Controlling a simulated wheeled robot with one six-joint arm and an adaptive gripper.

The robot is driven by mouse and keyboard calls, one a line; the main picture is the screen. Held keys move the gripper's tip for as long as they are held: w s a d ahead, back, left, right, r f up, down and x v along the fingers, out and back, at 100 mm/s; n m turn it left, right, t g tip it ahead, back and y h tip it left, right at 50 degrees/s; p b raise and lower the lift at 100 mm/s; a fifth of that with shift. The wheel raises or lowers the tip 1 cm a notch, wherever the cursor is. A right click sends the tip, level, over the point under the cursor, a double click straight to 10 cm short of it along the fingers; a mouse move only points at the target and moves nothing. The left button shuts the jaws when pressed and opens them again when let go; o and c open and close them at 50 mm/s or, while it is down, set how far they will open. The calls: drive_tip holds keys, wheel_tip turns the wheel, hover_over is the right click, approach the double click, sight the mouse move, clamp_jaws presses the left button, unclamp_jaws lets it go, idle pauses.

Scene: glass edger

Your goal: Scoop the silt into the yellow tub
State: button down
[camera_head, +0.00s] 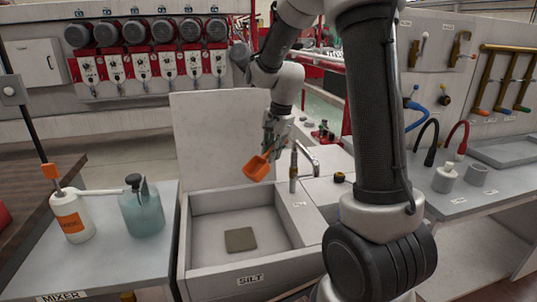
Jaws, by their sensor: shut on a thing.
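The silt (240,240) is a flat brown-grey patch on the floor of a white basin (215,271) whose front edge is labelled SILT. My gripper (272,146) is shut on an orange scoop (257,168), apparently by its handle. The scoop hangs tilted above the back right part of the basin, clear of the silt. Its inside is too small to read. No yellow tub shows in this view.
A tap (294,168) stands at the basin's right rim, close to the scoop. A white panel (215,135) rises behind the basin. A white bottle (72,216) and a blue-green bottle (142,208) stand on the left bench. The space above the silt is free.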

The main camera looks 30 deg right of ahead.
drive_tip(key=shift+w+a+f, duration=0.1)
drive_tip(key=shift+a+f, duration=0.05)
drive_tip(key=shift+f, duration=4.5)
drive_tip(key=shift+w+a+f, duration=0.1)
drive_tip(key=shift+f, duration=4.5)
drive_tip(key=shift+s+a+f, duration=0.15)
drive_tip(key=shift+s+f, duration=0.1)
drive_tip(key=shift+f, duration=0.55)
drive_tip(key=shift+s+a, duration=0.1)
drive_tip(key=shift+s+a, duration=0.15)
drive_tip(key=shift+a, duration=0.1)
drive_tip(key=shift+s+a+r, duration=0.1)
drive_tip(key=shift+s+a, duration=0.15)
drive_tip(key=shift+a, duration=0.8)
drive_tip(key=shift+s+a, duration=0.25)
drive_tip(key=shift+a, duration=0.75)
